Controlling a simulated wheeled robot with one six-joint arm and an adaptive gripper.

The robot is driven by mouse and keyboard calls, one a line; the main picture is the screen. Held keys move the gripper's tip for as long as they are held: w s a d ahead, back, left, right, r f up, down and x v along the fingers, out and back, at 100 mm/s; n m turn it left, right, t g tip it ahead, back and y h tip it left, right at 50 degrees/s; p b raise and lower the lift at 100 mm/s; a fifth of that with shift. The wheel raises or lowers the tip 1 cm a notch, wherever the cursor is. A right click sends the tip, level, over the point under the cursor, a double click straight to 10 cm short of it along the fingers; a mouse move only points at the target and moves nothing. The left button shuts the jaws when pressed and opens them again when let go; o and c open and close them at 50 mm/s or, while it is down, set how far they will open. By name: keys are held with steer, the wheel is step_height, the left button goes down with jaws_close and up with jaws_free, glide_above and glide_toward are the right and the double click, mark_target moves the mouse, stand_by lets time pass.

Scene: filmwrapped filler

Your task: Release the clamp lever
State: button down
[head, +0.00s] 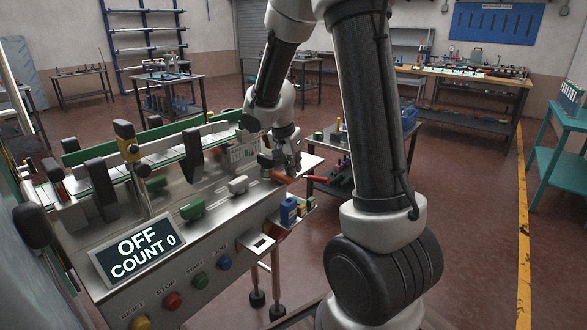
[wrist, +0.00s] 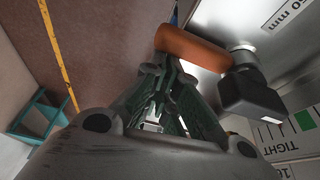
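The clamp lever shows in the wrist view as an orange handle (wrist: 192,46) joined to a dark hub block (wrist: 252,94) on its right. The handle lies across the picture just beyond my gripper's fingertips (wrist: 166,72). The fingertips look close together; I cannot tell how wide the gap is or whether they touch the handle. In the head view the orange handle (head: 283,179) is at the right end of the machine, with my gripper (head: 288,164) just above it, pointing down. A red bar (head: 319,180) sticks out to its right.
The machine's front panel has a display (head: 140,246) reading OFF, COUNT 0, and several coloured buttons. A scale plate marked TIGHT (wrist: 283,136) with a green patch lies below the hub. A blue container (head: 288,211) stands on a side shelf. Open floor lies to the right.

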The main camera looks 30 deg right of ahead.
step_height(320, 180, up, 10)
steer(key=shift+d+f, duration=0.25)
steer(key=shift+d, duration=0.1)
steer(key=shift+w, duration=0.1)
stand_by(0.6)
steer(key=s+a+r+n+t+y, duration=0.1)
steer(key=s+n, duration=0.5)
steer(key=s, duration=0.6)
steer(key=s+a+r+n+t+y, duration=0.1)
steer(key=s+a+r+n, duration=0.3)
steer(key=s, duration=0.9)
steer(key=n+y, duration=0.1)
steer(key=n, duration=0.1)
steer(key=shift+s+a+r+n+t, duration=0.15)
steer(key=shift+a+n+t, duration=0.15)
steer(key=shift+n+t, duration=0.1)
